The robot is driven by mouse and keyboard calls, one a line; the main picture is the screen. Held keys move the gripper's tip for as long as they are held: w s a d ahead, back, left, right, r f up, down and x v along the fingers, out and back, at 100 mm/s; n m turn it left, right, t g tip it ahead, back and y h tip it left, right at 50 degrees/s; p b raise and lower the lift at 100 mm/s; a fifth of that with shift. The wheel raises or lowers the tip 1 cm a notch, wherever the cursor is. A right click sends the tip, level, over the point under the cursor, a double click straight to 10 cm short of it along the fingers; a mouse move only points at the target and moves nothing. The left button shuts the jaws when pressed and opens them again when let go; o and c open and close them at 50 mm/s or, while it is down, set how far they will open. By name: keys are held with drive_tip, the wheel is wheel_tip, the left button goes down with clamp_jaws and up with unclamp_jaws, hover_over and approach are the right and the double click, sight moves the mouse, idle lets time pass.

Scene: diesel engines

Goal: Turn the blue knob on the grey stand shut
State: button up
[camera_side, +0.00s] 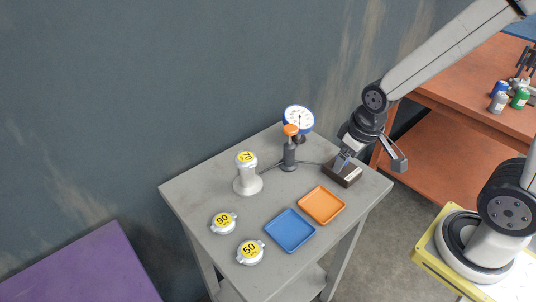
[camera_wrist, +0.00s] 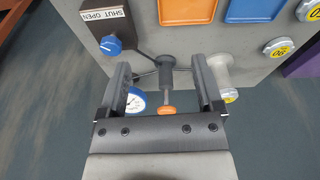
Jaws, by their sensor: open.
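A blue knob (camera_wrist: 111,45) sits on a dark brown block (camera_wrist: 84,18) with a white label reading SHUT and OPEN. The block (camera_side: 349,177) lies at the table's right side in the side view. A dark grey stand (camera_wrist: 165,75) carries an orange knob (camera_wrist: 167,110), so the blue knob is not on that stand. My gripper (camera_wrist: 162,75) is open and empty. In the wrist view its fingers appear either side of the grey stand, and the blue knob is just outside the left finger. In the side view my gripper (camera_side: 345,152) is low by the block.
A blue-rimmed gauge (camera_side: 298,119) stands behind the grey stand (camera_side: 289,158). A white post (camera_side: 246,180) is left of it, linked by a thin pipe. An orange tray (camera_side: 322,205), a blue tray (camera_side: 290,231) and two yellow-topped caps (camera_side: 223,222) lie in front.

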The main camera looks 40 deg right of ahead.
drive_tip(key=w+d+n, duration=0.1)
drive_tip(key=d, duration=0.1)
drive_tip(key=w+d+n+g, duration=0.1)
drive_tip(key=w+d+n, duration=0.1)
drive_tip(key=d, duration=0.1)
drive_tip(key=w+d+n+g, duration=0.1)
drive_tip(key=w+d+n, duration=0.1)
drive_tip(key=shift+w+d+f, duration=0.2)
drive_tip(key=shift+f, duration=0.1)
drive_tip(key=shift+w+d+n, duration=0.25)
drive_tip(key=shift+d+n, duration=0.3)
drive_tip(key=shift+n, duration=0.05)
drive_tip(key=shift+f, duration=0.2)
drive_tip(key=shift+f, duration=3.75)
clamp_jaws()
